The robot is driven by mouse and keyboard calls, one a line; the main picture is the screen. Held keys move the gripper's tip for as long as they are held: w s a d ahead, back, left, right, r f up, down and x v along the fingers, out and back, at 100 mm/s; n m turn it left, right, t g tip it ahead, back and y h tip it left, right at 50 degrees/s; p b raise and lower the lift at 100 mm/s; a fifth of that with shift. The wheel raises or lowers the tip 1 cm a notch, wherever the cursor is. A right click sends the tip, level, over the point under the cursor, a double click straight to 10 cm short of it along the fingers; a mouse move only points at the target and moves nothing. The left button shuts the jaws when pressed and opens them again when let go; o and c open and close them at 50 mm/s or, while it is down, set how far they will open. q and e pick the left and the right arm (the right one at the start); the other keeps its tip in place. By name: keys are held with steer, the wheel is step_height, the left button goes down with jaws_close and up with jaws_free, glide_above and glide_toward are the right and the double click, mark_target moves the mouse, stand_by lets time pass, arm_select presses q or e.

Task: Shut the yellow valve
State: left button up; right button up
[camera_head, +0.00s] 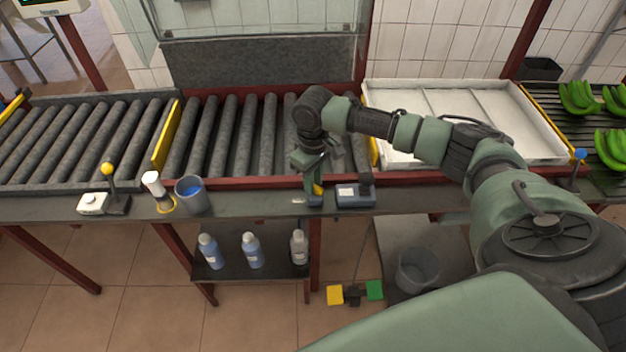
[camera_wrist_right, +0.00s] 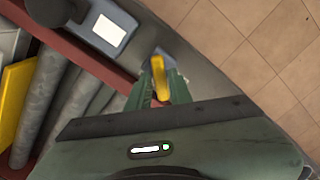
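The yellow valve handle (camera_head: 318,189) sits at the front edge of the conveyor bench, on a small blue-grey base. In the right wrist view the yellow handle (camera_wrist_right: 159,78) lies between the two green fingers. My right gripper (camera_head: 312,184) reaches down over it, and its fingers (camera_wrist_right: 161,88) stand on either side of the handle. Whether they press on it or leave a small gap is not clear. The gripper partly hides the valve in the head view. My left gripper is out of view.
A dark device with a pale screen (camera_head: 348,192) stands just right of the valve. A blue-filled cup (camera_head: 191,195), a white-topped item (camera_head: 154,185) and a yellow-knobbed lever (camera_head: 108,171) stand left. Bottles (camera_head: 252,251) stand on the shelf below. A white tray (camera_head: 375,92) is at right.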

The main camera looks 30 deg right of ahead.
jaws_close()
steer(key=shift+a+r+n+p, duration=0.1)
steer(key=shift+r+n+p, duration=0.1)
steer(key=shift+n+p, duration=0.55)
steer(key=shift+s+n+p, duration=0.1)
steer(key=shift+n+p, duration=0.85)
steer(key=shift+p, duration=0.25)
steer(key=shift+a+n+p, duration=0.1)
steer(key=shift+n+p, duration=0.65)
steer(key=shift+n, duration=0.45)
steer(key=shift+f+n+p, duration=0.1)
steer(key=shift+n+p, duration=0.45)
steer(key=shift+n, duration=0.95)
